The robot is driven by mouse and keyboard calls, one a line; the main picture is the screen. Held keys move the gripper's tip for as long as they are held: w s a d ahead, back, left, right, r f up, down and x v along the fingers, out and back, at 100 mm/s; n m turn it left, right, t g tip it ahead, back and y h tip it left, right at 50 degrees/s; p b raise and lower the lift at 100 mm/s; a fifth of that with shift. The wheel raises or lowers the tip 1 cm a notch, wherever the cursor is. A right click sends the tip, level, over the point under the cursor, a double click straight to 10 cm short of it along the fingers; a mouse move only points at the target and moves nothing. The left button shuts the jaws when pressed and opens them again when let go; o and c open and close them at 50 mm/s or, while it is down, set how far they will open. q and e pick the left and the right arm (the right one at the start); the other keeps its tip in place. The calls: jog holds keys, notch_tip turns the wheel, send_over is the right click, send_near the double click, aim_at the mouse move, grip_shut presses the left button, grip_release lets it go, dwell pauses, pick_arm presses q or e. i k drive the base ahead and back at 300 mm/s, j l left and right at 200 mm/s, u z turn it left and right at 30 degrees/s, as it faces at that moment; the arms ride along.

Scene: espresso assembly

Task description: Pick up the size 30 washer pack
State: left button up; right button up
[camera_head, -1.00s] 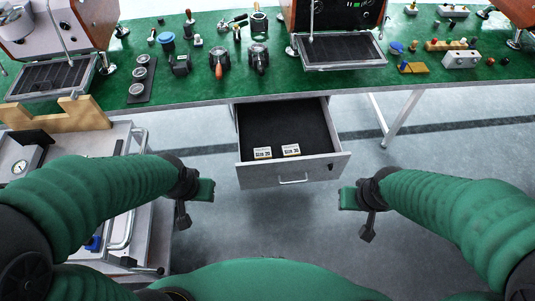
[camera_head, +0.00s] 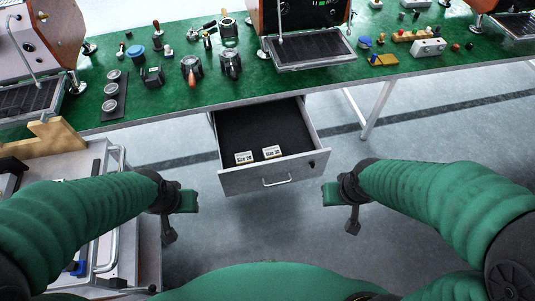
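Two small white washer packs lie side by side in the open drawer (camera_head: 232,131). The size 30 pack (camera_head: 271,152) is the right one and the size 20 pack (camera_head: 244,157) is the left one, by the labels readable in the earlier view. Both lie on the dark drawer floor near its front panel. My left gripper (camera_head: 178,216) is left of the drawer and nearer to me, apart from it. My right gripper (camera_head: 341,207) is right of the drawer's front corner, also apart. Neither appears to hold anything. Their finger gaps are not clear.
The drawer hangs under a green-topped workbench (camera_head: 150,100) with espresso machines (camera_head: 297,22), portafilters and small parts on it. A grey cart (camera_head: 90,160) with a rail stands at the left. The floor around and in front of the drawer is clear.

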aim_at(273, 152)
jog(key=i+l+u, duration=0.9)
jog(key=l, duration=0.25)
jog(key=i, duration=0.05)
